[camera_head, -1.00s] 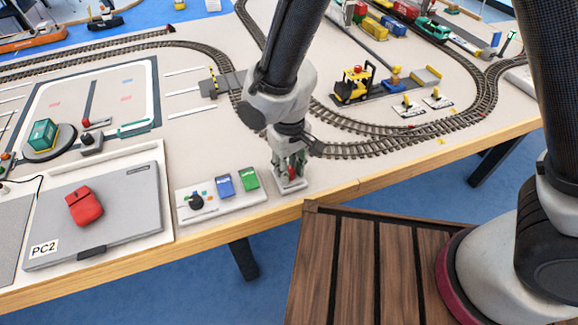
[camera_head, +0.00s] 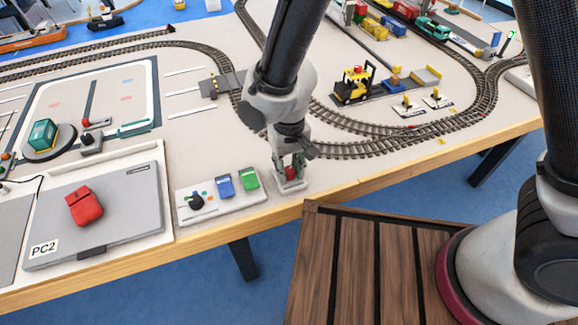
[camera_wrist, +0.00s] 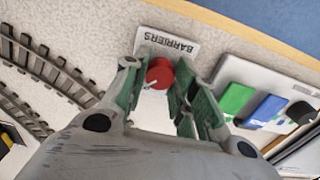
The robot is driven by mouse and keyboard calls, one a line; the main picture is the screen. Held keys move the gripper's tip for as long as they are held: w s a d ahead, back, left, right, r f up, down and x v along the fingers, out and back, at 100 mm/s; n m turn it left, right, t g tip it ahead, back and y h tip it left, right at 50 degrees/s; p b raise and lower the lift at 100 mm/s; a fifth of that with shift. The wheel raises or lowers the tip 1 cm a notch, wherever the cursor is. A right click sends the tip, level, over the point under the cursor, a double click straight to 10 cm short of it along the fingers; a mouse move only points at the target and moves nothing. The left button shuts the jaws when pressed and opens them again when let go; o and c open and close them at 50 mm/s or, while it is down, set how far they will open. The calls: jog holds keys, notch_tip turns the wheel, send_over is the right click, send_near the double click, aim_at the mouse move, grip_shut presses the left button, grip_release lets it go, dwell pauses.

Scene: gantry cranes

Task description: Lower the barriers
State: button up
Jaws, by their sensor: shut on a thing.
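A red round knob (camera_wrist: 158,74) sits on a white base plate labelled BARRIERS (camera_wrist: 168,45) near the table's front edge. In the head view the knob (camera_head: 291,173) is partly hidden by my fingers. My gripper (camera_wrist: 160,88) points down at it, with its green-padded fingers on either side; it is shut on the knob. Any second barrier is hidden or cannot be made out.
Left of the knob lies a control box (camera_head: 219,196) with a dark knob and blue and green switches. A grey laptop-like panel (camera_head: 95,215) with a red mouse is further left. The track (camera_head: 360,150) curves behind my gripper. A wooden surface (camera_head: 350,265) is in front.

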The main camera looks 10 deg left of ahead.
aim_at(289, 170)
jog(key=o, duration=1)
jog(key=shift+o, duration=0.2)
notch_tip(289, 170, up, 12)
